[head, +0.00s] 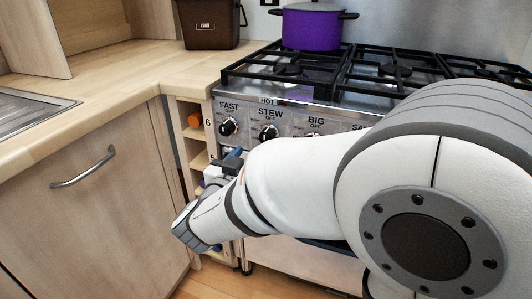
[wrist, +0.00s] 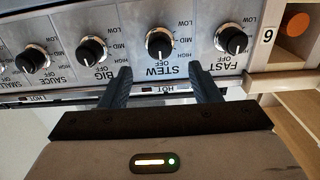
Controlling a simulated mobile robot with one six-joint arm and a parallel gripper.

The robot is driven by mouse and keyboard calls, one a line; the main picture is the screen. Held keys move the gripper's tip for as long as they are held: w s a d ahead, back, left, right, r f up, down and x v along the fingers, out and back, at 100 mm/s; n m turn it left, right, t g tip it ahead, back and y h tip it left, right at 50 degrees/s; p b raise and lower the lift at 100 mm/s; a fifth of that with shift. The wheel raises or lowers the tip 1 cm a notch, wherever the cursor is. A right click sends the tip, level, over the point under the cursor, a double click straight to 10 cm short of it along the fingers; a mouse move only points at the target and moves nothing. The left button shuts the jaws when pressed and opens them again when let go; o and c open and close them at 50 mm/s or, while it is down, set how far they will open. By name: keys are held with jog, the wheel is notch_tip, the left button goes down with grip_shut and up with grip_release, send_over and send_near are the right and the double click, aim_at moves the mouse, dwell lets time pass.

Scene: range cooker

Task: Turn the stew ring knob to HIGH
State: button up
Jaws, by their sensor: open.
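The stew ring knob (head: 269,131) is black and round on the steel front panel, under the label STEW. In the wrist view, which shows the panel upside down, the stew knob (wrist: 159,42) has its white pointer toward OFF. LOW, MID and HIGH are marked around it. My gripper (wrist: 158,76) is open and empty, its two dark fingers reaching toward the panel on either side of the STEW label. The knob lies beyond the fingertips, roughly centred between them. In the head view my gripper (head: 234,160) is below and left of the knob, partly hidden by my arm.
The fast knob (wrist: 231,39) and big knob (wrist: 91,49) flank the stew knob; the sauce knob (wrist: 33,59) is farther along. A purple pot (head: 312,27) stands on the hob. A numbered rack (head: 192,149) adjoins the cooker at left. Worktop lies left.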

aim_at(266, 140)
jog(key=b+x, duration=0.2)
jog(key=x, duration=0.5)
jog(key=shift+w+d, duration=0.15)
jog(key=shift+w, duration=0.1)
jog(key=shift+c, duration=0.4)
jog(key=c, duration=0.9)
jog(key=shift+d+f, duration=0.1)
jog(key=shift+d, duration=0.1)
jog(key=shift+a, duration=0.1)
